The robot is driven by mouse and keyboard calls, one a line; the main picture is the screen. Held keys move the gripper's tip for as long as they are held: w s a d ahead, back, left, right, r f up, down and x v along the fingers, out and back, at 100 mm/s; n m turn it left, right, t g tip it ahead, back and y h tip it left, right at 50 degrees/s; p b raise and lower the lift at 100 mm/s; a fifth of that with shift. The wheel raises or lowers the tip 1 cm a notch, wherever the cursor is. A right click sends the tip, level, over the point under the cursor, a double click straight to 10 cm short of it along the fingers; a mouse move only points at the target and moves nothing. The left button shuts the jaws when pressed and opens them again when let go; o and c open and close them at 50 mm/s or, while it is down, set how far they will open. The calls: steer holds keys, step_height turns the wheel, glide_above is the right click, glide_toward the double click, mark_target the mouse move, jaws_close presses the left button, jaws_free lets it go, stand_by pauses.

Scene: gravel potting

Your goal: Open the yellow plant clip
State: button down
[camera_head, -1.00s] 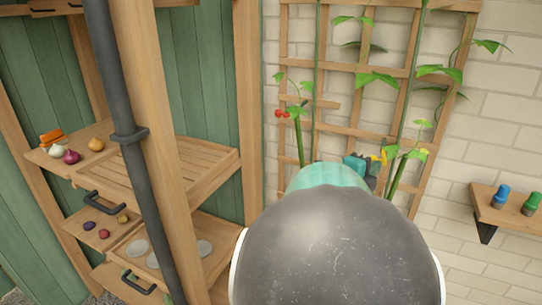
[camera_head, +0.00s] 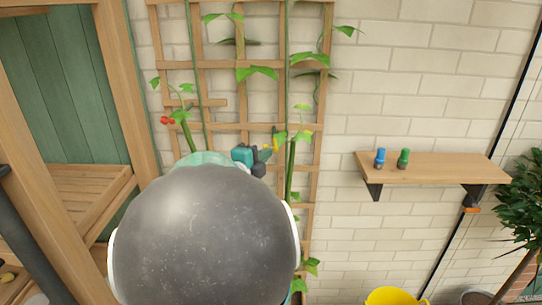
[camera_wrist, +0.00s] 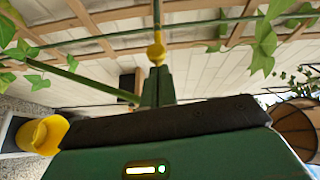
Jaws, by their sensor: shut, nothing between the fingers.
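The yellow plant clip (camera_wrist: 156,50) sits in the upper middle of the wrist view, against a green stem that crosses the picture. My gripper (camera_wrist: 157,72) is shut just below it, its green fingertips close together and reaching up to the clip. I cannot tell whether they touch it. In the head view a small yellow piece, probably the clip (camera_head: 275,142), shows by a stem on the trellis, beside my gripper (camera_head: 264,157). My own arm's rounded link hides much of the lower trellis there.
The wooden trellis (camera_head: 243,65) with climbing plants stands against the brick wall. Red tomatoes (camera_head: 167,120) hang left of my arm. A wall shelf (camera_head: 430,168) holds a blue bottle (camera_head: 380,158) and a green one (camera_head: 403,158). A yellow bucket (camera_head: 392,297) stands below. A wooden rack is at left.

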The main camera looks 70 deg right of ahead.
steer(key=w, duration=0.3)
stand_by(0.6)
